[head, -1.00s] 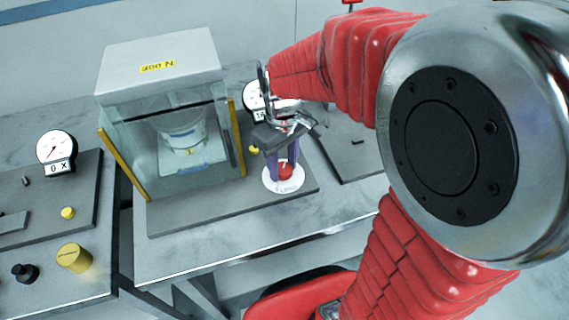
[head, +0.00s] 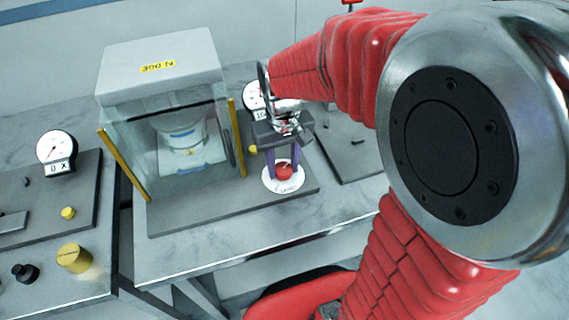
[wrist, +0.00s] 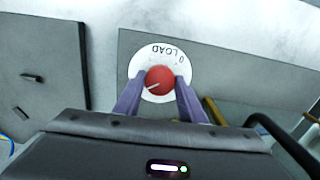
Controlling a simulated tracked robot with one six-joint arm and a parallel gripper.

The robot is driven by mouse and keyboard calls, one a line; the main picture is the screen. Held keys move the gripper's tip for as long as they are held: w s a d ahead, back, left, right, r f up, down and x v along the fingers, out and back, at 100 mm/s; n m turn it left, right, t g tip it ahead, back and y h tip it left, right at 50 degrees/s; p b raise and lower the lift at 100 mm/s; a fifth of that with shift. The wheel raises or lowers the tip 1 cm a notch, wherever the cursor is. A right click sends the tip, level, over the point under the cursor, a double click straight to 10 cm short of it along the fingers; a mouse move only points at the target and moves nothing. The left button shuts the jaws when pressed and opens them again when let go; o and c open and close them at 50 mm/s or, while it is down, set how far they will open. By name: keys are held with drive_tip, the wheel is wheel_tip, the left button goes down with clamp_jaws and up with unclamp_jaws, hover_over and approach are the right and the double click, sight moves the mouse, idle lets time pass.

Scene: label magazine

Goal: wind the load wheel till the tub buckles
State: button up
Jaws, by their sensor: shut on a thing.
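The load wheel is a red knob (wrist: 160,79) on a white dial plate (wrist: 152,50) marked LOAD; its pointer line points down-left in the wrist view. In the head view the red knob (head: 284,172) sits at the front right of the tester's base. My gripper (wrist: 160,86) is shut on the knob from above, one purple finger on each side. The tub (head: 183,137) is white with a blue band and stands upright behind the clear guard of the tester (head: 160,60), labelled 300 N. I see no clear buckling. The gauge (head: 258,95) behind my gripper is mostly hidden.
A second gauge (head: 57,152) reading 0 stands on the left bench, with a yellow cylinder (head: 74,258) and a black knob (head: 25,273) in front. A dark plate (head: 350,150) lies to the right. The bench front is clear.

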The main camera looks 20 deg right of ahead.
drive_tip(key=o, duration=1)
drive_tip(key=shift+o, duration=0.2)
wheel_tip(320, 180, up, 14)
drive_tip(key=shift+w+f, duration=0.1)
drive_tip(key=t, duration=0.6)
approach(286, 173)
drive_tip(key=s+r, duration=0.4)
drive_tip(key=shift+s+r, duration=0.3)
drive_tip(key=shift+r, duration=0.05)
